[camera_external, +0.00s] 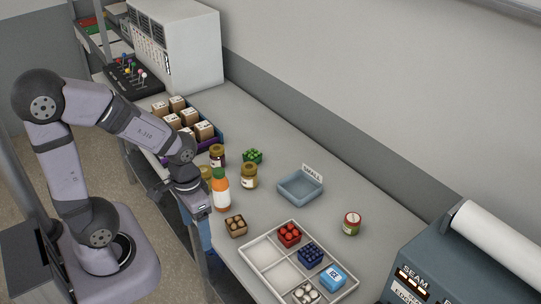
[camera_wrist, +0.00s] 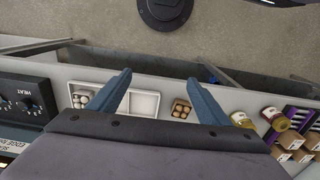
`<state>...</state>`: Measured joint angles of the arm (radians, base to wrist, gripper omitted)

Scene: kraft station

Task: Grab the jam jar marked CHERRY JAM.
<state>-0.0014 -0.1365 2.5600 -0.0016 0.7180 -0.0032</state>
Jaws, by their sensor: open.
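Several jars stand on the bench, and their labels are too small to read, so I cannot tell which is marked CHERRY JAM. In the external view, a dark jar (camera_external: 217,156) with a brown lid stands near a gold-lidded jar (camera_external: 249,177). Another yellowish jar (camera_external: 205,173) is partly hidden behind the orange bottle. A small red-and-white jar or tin (camera_external: 352,223) stands apart at the right. My gripper (camera_external: 163,190) is open and empty by the bench's front edge. In the wrist view, its two fingers (camera_wrist: 158,95) are spread, and two jars (camera_wrist: 242,120) (camera_wrist: 271,115) show to their right.
An orange bottle (camera_external: 221,191) stands upright close to my wrist. A carton of brown eggs (camera_external: 236,226), a white divided tray (camera_external: 259,251), a blue bin marked SMALL (camera_external: 300,191) and green produce (camera_external: 252,156) are nearby. A crate of boxes (camera_external: 213,143) stands behind.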

